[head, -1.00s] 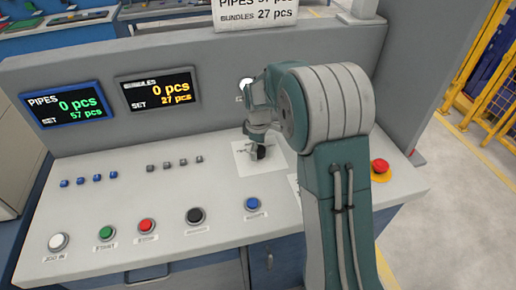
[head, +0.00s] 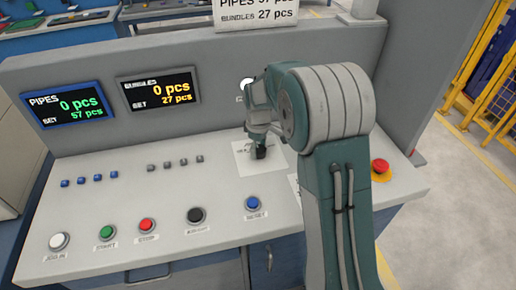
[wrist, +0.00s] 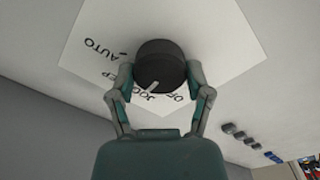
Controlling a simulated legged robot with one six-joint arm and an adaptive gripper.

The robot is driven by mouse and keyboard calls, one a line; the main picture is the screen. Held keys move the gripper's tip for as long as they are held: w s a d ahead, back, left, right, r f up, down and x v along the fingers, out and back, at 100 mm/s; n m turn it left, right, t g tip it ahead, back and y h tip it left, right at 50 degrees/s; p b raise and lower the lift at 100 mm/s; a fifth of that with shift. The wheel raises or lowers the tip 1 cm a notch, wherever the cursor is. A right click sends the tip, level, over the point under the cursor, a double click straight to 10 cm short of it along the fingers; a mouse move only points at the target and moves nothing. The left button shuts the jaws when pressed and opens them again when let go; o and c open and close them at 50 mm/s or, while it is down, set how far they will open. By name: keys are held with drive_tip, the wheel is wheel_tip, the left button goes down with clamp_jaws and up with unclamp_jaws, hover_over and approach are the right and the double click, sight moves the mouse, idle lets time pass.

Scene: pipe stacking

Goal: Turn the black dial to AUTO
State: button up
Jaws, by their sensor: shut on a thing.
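The black dial (wrist: 160,64) is round and sits on a white label plate (wrist: 225,40) in the wrist view. Its white pointer mark is on the edge toward the JOG label. The AUTO label (wrist: 100,45) lies to the left of the dial, with a partly hidden label ending in "EP" between AUTO and JOG. An OFF label, partly hidden, is on the right by a finger. My gripper (wrist: 160,76) has one finger on each side of the dial and is shut on it. In the head view my gripper (head: 260,146) reaches down to the plate, mostly covering the dial.
A row of small grey buttons (head: 175,163) is left of the plate. A blue button (head: 252,203) and a black button (head: 195,215) are nearer the front edge. A red emergency button (head: 380,167) is at the right. The upright panel with two displays (head: 158,89) rises behind.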

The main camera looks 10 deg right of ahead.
sight(258, 148)
drive_tip(key=m, duration=0.6)
drive_tip(key=shift+f+m, duration=0.2)
drive_tip(key=shift+m, duration=0.1)
drive_tip(key=m, duration=0.6)
drive_tip(key=shift+s+m, duration=0.1)
drive_tip(key=shift+m, duration=0.2)
drive_tip(key=o, duration=1.1)
drive_tip(key=shift+o, duration=0.2)
drive_tip(key=shift+r, duration=0.15)
wheel_tip(258, 148, up, 12)
drive_tip(key=shift+w, duration=0.2)
